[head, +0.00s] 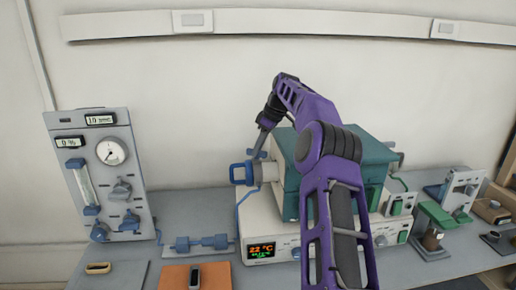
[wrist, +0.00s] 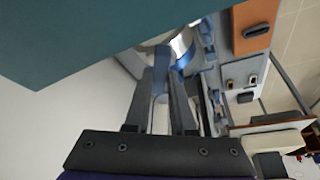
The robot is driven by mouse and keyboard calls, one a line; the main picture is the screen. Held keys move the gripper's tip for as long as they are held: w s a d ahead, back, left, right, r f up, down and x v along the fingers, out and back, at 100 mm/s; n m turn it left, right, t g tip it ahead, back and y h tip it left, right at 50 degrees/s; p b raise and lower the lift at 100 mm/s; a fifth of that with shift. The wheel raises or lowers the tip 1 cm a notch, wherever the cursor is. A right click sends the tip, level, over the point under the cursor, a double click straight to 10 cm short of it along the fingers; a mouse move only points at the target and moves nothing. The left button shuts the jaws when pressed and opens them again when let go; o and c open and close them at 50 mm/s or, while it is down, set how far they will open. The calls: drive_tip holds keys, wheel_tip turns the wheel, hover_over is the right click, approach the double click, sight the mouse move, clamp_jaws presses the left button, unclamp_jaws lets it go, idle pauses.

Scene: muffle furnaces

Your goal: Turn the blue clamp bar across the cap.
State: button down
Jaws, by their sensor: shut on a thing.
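The teal furnace (head: 290,183) stands on a pale controller box. A blue cap (head: 238,173) sits on the end of the pale tube at its left side. My gripper (head: 259,149) reaches down to the tube end from above, just right of the cap. It is shut on a small blue part, apparently the blue clamp bar (head: 256,155); the fingers mostly hide it. In the wrist view my gripper (wrist: 167,68) points at the pale round tube end, with a curved blue edge (wrist: 186,57) by the fingertips. The bar's exact angle across the cap cannot be told.
A grey gauge panel (head: 128,190) stands at the left. A blue hose and fittings (head: 202,243) run along the bench below the cap. An orange mat (head: 215,277) lies in front. The teal furnace wall (wrist: 70,35) is close beside my fingers.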

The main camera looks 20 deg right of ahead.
drive_tip(key=shift+n, duration=0.6)
drive_tip(key=shift+n+g, duration=0.3)
drive_tip(key=c, duration=0.8)
unclamp_jaws()
drive_tip(key=shift+o, duration=0.2)
drive_tip(key=shift+r, duration=0.1)
